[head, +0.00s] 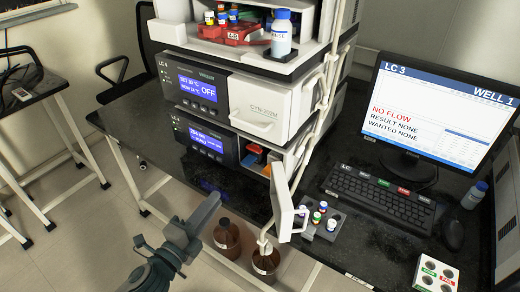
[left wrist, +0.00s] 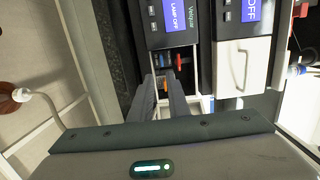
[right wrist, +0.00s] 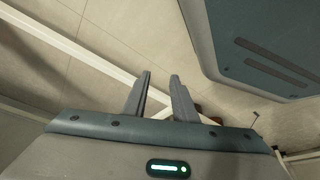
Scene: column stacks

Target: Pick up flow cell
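No part is labelled as a flow cell, so I cannot tell which one it is. In the head view, the lower LC 4 module (head: 205,140) has an open bay at its right front, with small red, orange and blue parts (head: 256,158) inside. In the left wrist view a red part (left wrist: 178,60) and an orange part (left wrist: 164,86) show ahead of and between the fingers. My left gripper (head: 214,203) is open and empty, in front of and below this module, apart from it. My right gripper (right wrist: 161,77) is open and empty over the floor; the head view does not show it.
A light door or panel (head: 284,204) stands open before the bay. Brown bottles (head: 227,238) stand below the bench edge, near my left gripper. A grey vial rack (head: 321,222), keyboard (head: 382,199) and monitor (head: 437,115) are to the right. Tubing runs down the stack's right side.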

